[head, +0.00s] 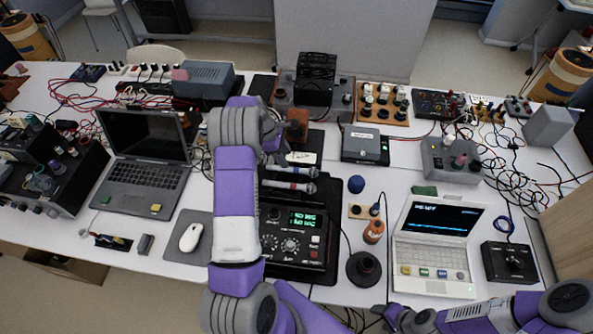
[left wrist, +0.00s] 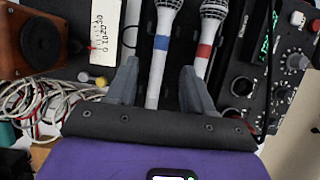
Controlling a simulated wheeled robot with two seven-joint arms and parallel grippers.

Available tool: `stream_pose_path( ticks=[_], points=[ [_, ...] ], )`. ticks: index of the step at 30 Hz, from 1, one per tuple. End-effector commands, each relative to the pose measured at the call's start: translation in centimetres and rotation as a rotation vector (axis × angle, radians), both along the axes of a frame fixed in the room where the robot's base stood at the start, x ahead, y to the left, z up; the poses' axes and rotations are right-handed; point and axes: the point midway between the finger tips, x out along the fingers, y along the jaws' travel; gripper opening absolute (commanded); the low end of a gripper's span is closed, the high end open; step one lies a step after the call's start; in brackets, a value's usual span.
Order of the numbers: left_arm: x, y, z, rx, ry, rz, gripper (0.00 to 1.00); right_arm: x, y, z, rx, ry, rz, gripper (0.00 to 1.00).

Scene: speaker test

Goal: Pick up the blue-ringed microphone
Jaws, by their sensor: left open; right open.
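The blue-ringed microphone (left wrist: 159,50) has a white handle and silver mesh head; it lies on a dark holder, beside a red-ringed microphone (left wrist: 204,52). In the head view the blue-ringed one (head: 289,171) is the farther of the two, the red-ringed one (head: 290,186) the nearer. My left gripper (left wrist: 158,68) is open, its fingers to either side of the blue-ringed handle in the wrist picture; contact is not visible. In the head view my left gripper (head: 272,150) is partly hidden by its wrist. My right gripper (head: 399,318) is open at the bottom edge, away from the microphones.
A black mixer (head: 296,246) with a green display stands in front of the microphones. A grey laptop (head: 140,182) is left, a white laptop (head: 432,255) right. A labelled white card (left wrist: 105,32) and tangled cables (left wrist: 50,105) lie near the left gripper.

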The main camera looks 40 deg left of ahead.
Motion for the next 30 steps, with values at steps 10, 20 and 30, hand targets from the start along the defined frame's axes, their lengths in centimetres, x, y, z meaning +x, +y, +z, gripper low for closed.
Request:
stream_pose_path(
  ticks=[10,20,30],
  points=[
    [0.9,-1.4,-4.2,-0.002,0.005,-0.001,0.52,0.0,0.0,-0.2,0.0,0.001,0.0,0.56],
    [1.4,-2.1,-6.5,0.001,0.0,-0.001,0.52,0.0,0.0,-0.3,0.0,0.001,0.0,0.56],
    [1.4,-2.1,-6.6,0.001,0.0,0.0,0.52,0.0,0.0,-0.4,0.0,0.001,0.0,0.56]
  ],
)
